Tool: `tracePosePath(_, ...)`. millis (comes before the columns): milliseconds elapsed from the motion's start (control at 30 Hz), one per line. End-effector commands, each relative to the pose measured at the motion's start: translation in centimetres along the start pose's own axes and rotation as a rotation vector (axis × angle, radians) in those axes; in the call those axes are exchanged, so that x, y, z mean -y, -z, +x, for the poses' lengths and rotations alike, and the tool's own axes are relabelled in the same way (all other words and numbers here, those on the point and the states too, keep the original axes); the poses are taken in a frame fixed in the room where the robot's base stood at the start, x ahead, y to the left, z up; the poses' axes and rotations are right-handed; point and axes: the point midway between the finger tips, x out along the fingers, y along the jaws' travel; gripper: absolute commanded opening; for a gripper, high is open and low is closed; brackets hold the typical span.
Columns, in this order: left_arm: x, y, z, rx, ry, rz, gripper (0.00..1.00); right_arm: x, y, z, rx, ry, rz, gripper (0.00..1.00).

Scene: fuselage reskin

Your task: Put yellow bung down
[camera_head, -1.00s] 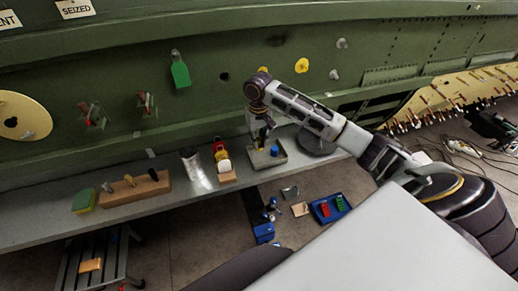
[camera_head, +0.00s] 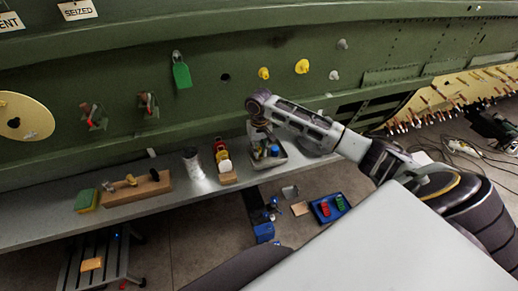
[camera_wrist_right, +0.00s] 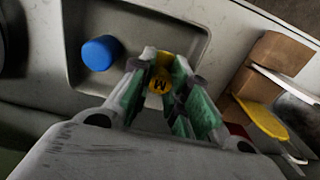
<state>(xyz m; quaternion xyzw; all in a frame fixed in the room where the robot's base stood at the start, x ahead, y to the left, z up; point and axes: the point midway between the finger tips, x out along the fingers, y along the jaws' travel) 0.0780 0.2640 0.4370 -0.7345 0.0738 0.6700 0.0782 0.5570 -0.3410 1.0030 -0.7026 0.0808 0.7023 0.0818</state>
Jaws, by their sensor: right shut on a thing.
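My right gripper (camera_head: 262,151) is over the small grey tray (camera_head: 283,160) on the shelf. In the right wrist view, the gripper (camera_wrist_right: 165,88) is shut on a yellow bung (camera_wrist_right: 160,73) with a dark letter on it. The bung is between the fingertips, over the tray (camera_wrist_right: 190,18) floor; I cannot tell whether it touches the floor. A blue bung (camera_wrist_right: 100,52) sits in the tray, apart from the fingers, and also shows in the head view (camera_head: 275,150). My left gripper is not in view.
Two yellow bungs (camera_head: 302,66) are in the green fuselage side, near an open hole (camera_head: 225,77). Left of the tray on the shelf are a block with coloured items (camera_head: 222,160), a metal cup (camera_head: 193,163) and a wooden block (camera_head: 137,188). A blue tray (camera_head: 330,208) is lower down.

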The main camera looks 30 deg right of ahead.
Motion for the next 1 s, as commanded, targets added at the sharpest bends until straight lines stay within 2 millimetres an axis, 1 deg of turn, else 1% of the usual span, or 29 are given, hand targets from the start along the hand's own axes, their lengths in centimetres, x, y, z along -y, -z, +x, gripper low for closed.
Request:
tracePosePath(367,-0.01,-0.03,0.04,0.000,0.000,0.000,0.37,0.01,-0.01,0.27,0.000,0.000,0.000,0.00)
tracePosePath(400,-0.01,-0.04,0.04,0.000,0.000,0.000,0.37,0.00,0.00,0.31,0.000,0.000,0.000,0.18)
tracePosePath(567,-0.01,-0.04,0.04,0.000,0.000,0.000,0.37,0.00,0.00,0.29,0.000,0.000,0.000,0.39)
tracePosePath(1000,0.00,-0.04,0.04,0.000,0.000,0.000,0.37,0.00,0.02,-0.04,-0.001,0.000,0.000,0.39)
